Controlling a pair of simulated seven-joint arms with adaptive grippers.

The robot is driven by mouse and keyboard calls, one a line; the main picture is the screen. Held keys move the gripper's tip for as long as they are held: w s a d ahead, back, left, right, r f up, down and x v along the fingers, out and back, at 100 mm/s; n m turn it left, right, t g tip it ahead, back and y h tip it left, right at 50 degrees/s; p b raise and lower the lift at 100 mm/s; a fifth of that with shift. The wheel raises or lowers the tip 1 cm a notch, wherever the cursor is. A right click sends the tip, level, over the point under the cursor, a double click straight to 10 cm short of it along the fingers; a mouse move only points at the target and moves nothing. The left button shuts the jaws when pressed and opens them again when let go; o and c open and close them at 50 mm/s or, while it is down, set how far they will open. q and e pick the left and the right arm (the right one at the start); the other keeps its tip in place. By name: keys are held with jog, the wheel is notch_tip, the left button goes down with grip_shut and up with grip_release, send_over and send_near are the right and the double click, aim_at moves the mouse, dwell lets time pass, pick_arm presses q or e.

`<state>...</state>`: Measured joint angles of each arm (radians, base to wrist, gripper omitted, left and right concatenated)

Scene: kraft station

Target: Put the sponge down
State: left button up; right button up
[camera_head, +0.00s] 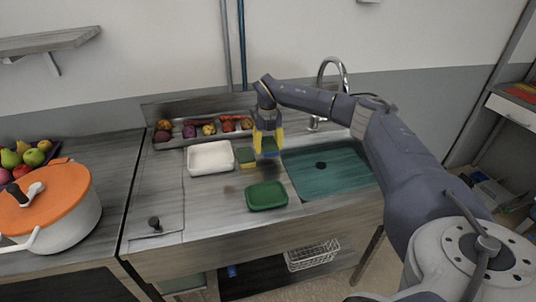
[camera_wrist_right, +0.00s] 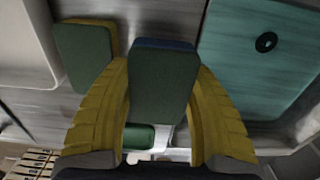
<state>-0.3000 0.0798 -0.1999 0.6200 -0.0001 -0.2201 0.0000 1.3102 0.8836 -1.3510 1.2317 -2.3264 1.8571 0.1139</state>
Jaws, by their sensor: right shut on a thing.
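My right gripper (camera_head: 267,143) has yellow fingers and points down over the counter, just left of the sink. It is shut on a sponge (camera_head: 269,146) with a green face and a dark blue edge. In the right wrist view the held sponge (camera_wrist_right: 163,85) sits between the two yellow fingers (camera_wrist_right: 160,115). Whether it touches the counter, I cannot tell. A second sponge, green and yellow (camera_head: 246,157), lies on the counter to its left, and it also shows in the wrist view (camera_wrist_right: 85,52). My left gripper is not in view.
A white tray (camera_head: 211,157) stands left of the sponges and a green tray (camera_head: 266,196) in front. The teal sink (camera_head: 325,165) with a tap (camera_head: 334,66) is to the right. A trough of vegetables (camera_head: 207,129) runs behind. A pot with an orange lid (camera_head: 48,205) is far left.

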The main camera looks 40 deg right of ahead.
aim_at(268, 142)
jog(key=shift+f, duration=1.8)
jog(key=shift+f, duration=0.1)
jog(key=o, duration=0.8)
notch_tip(268, 142, up, 12)
jog(key=shift+r, duration=0.15)
